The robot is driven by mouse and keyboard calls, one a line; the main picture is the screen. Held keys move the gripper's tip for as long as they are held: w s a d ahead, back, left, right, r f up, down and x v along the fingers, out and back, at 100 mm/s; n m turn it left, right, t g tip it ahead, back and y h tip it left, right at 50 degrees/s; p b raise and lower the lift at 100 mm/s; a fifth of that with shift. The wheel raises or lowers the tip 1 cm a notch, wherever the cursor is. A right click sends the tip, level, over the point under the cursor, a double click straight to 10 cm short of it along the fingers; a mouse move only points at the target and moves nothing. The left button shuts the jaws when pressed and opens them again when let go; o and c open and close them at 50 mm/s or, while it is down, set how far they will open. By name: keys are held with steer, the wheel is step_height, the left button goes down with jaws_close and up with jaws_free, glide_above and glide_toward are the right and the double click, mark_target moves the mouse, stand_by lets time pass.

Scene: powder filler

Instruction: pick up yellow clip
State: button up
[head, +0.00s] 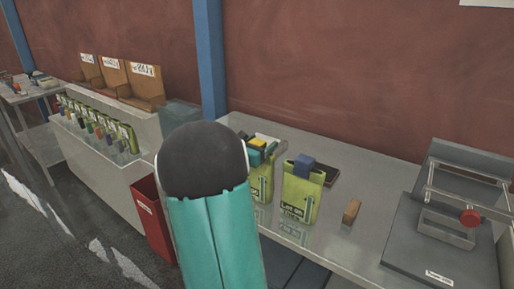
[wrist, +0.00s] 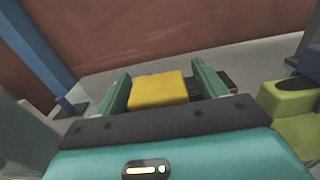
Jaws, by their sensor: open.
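The yellow clip (wrist: 158,89) shows in the wrist view between the two fingers of my gripper (wrist: 160,85), which is open. A gap shows between the clip and the right finger; whether the left finger touches it is unclear. In the head view a small part of the yellow clip (head: 257,143) shows on top of a green bag (head: 262,181), partly behind my arm. My gripper (head: 262,146) is at the top of that bag in this view, mostly hidden by my teal arm.
A second green bag (head: 301,193) with a blue clip (head: 304,165) stands to the right. A brown block (head: 351,211) and a dark flat object (head: 322,174) lie on the table. A grey press (head: 450,225) with a red knob is at the right. A red bin (head: 152,218) stands left.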

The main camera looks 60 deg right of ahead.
steer(key=shift+c, duration=0.4)
steer(key=c, duration=1)
